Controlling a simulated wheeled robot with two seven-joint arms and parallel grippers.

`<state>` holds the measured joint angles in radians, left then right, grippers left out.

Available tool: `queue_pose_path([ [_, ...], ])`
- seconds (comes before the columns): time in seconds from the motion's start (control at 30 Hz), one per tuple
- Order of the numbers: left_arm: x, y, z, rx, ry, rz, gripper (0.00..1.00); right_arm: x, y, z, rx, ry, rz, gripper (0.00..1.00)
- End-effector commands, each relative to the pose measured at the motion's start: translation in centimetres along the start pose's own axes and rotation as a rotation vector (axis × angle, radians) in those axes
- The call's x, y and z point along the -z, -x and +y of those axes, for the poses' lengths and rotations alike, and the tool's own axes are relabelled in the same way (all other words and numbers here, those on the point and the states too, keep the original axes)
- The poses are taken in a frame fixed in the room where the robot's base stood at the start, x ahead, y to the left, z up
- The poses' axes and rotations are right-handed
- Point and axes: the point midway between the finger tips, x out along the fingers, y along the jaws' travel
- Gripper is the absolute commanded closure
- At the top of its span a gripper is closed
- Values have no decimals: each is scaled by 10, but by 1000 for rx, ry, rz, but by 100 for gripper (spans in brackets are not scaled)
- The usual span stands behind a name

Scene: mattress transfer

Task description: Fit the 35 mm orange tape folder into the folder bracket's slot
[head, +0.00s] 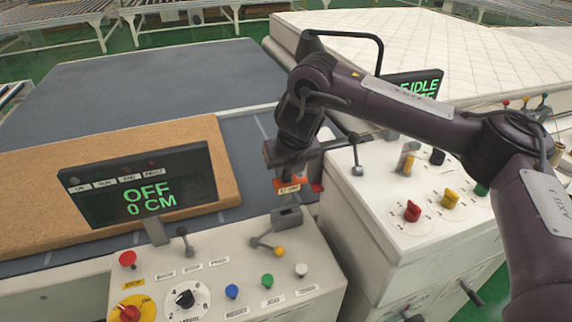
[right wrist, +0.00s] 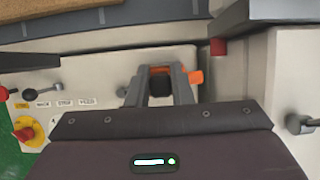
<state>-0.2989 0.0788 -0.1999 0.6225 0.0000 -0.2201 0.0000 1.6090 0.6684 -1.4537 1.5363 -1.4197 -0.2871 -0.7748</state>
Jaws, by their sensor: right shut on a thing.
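My right gripper (head: 289,178) points down and is shut on the orange tape folder (head: 291,187), which carries a pale label. The grey folder bracket (head: 287,218) stands on the back edge of the white control panel. In the head view the folder is above the bracket, with a small gap between them. In the right wrist view my fingers (right wrist: 161,88) close around the folder, and its orange end (right wrist: 195,77) sticks out to the right. A dark shape shows between the fingers; I cannot tell what it is. The bracket's slot is not clear in either view. My left gripper is not in view.
The control panel (head: 215,262) has buttons, dials and small levers. A display reading "OFF 0 CM" (head: 148,186) stands at the left. A white cabinet (head: 385,245) with knobs and a lever (head: 356,150) is close on the right. A red part (head: 317,187) is beside the folder.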

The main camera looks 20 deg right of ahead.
Motion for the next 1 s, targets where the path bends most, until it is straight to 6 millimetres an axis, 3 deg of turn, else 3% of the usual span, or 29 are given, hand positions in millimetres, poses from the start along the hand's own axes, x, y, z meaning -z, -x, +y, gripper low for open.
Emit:
queue_pose_path([
  [0.3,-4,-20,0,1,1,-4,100,12,-26,0,-2,0,-1,100],
  [1.0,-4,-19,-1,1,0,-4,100,13,-27,0,-1,0,-1,100],
])
